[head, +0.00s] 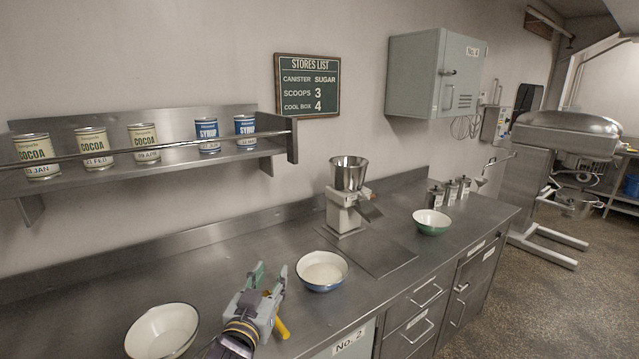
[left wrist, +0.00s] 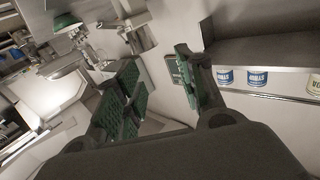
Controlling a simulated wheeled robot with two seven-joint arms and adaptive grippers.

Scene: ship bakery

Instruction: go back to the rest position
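My left gripper (head: 270,272) is above the steel counter (head: 225,255), between the cream bowl and the blue bowl. Its two fingers stand apart with nothing visible between them. In the left wrist view the green finger pads (left wrist: 158,88) are also spread and empty. A yellow part (head: 281,327) shows beside the gripper; I cannot tell whether it belongs to it. My right gripper is in neither view.
A cream bowl (head: 162,332), blue bowl (head: 322,271) and green bowl (head: 431,222) stand on the counter. A steel hopper machine (head: 346,213) stands behind them. A wall shelf (head: 200,158) holds cocoa and syrup cans. A grey cabinet (head: 418,75) hangs at the right.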

